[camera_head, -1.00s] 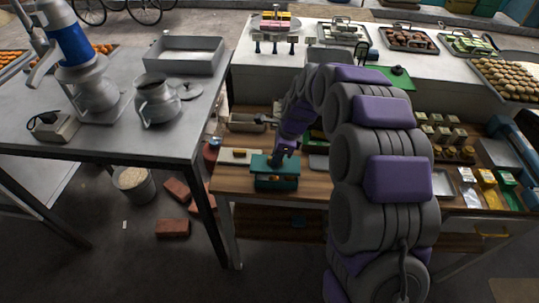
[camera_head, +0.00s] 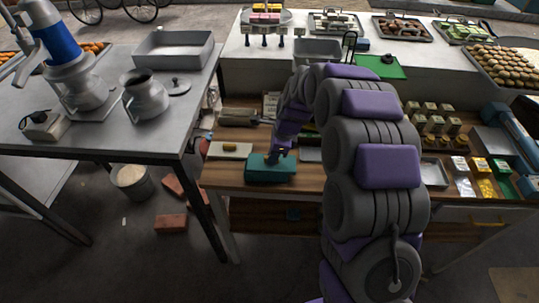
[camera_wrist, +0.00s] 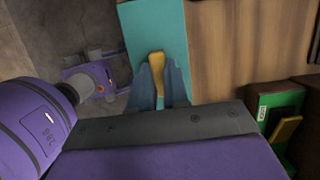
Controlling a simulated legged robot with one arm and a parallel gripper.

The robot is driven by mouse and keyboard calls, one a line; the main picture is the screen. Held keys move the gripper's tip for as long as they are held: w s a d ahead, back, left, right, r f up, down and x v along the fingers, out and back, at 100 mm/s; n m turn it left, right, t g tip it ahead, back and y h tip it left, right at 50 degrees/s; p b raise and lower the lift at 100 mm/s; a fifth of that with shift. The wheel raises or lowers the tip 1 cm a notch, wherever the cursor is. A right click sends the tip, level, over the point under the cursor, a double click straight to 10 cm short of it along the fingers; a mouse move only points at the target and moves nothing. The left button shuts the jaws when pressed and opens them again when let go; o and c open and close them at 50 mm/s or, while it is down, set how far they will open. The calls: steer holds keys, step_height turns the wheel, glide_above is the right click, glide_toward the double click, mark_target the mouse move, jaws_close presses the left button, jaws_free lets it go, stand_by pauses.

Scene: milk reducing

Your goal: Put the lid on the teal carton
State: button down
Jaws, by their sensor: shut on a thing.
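The teal carton (camera_head: 268,178) stands near the front edge of the wooden worktop, left of my arm. Its teal lid (camera_head: 258,161) lies over its top, and no contents show between them. Whether the lid is fully seated cannot be told. My gripper (camera_head: 280,156) is at the lid, partly hidden by its own arm. In the wrist view, my gripper (camera_wrist: 163,82) is shut on the yellow handle of the lid (camera_wrist: 150,25), which lies flat beyond the fingers.
A pale tray (camera_head: 229,150) with a yellow item stands left of the carton. A green box (camera_wrist: 278,110) shows at right in the wrist view. The grey table (camera_head: 100,130) stands left across a gap. Several small packets and boxes crowd the worktop's right side.

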mark_target(256, 162)
steer(key=a, duration=0.4)
steer(key=shift+f, duration=0.25)
steer(key=shift+d+r+p, duration=0.15)
steer(key=shift+d+p, duration=0.4)
steer(key=shift+d, duration=0.5)
steer(key=shift+a+f, duration=0.15)
steer(key=shift+a, duration=0.6)
steer(key=shift+a+f, duration=0.1)
steer(key=shift+a, duration=0.6)
steer(key=shift+d+r+p, duration=0.15)
steer(key=shift+d+p, duration=0.1)
steer(key=shift+d, duration=0.65)
steer(key=shift+d+r+p, duration=0.1)
steer(key=shift+d+p, duration=0.15)
steer(key=shift+d, duration=0.6)
steer(key=shift+a+f, duration=0.1)
steer(key=shift+a, duration=0.45)
steer(key=shift+d, duration=0.5)
steer(key=shift+f, duration=0.1)
steer(key=shift+a+f+p, duration=0.15)
steer(key=shift+f+p, duration=0.05)
steer(key=shift+p, duration=0.2)
steer(key=shift+s+f, duration=0.1)
steer(key=shift+f, duration=0.05)
